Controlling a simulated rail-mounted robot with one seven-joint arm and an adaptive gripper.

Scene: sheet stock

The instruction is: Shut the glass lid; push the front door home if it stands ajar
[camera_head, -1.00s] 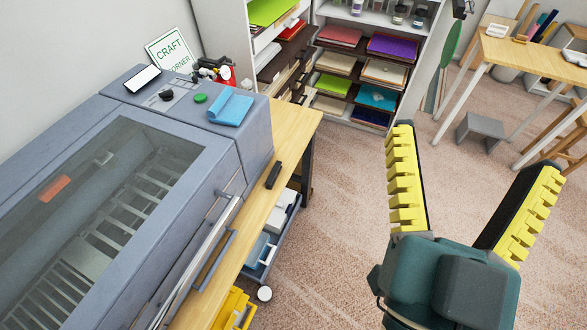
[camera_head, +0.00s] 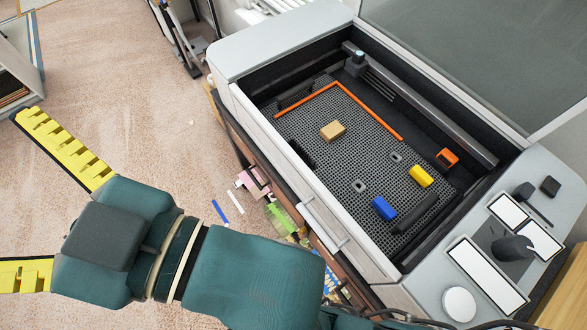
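A light grey machine (camera_head: 240,53) with an open top fills the right of the head view. Its glass lid (camera_head: 480,50) stands raised at the back right, cut off by the picture's top edge. The front door (camera_head: 290,190) is the pale front panel with a bar handle (camera_head: 323,226). It looks roughly flush, but I cannot tell whether it is fully shut. My gripper (camera_head: 18,195) is at the far left, over the floor and well apart from the machine. Its yellow-padded fingers are spread wide with nothing between them. One finger is cut off by the left edge.
On the grid bed (camera_head: 350,150) lie a tan block (camera_head: 332,131), a blue block (camera_head: 383,208), a yellow block (camera_head: 421,176) and an orange bar (camera_head: 371,112). An orange block (camera_head: 447,157) sits near the rail. Scraps (camera_head: 282,217) lie below the front. Carpet at left is clear.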

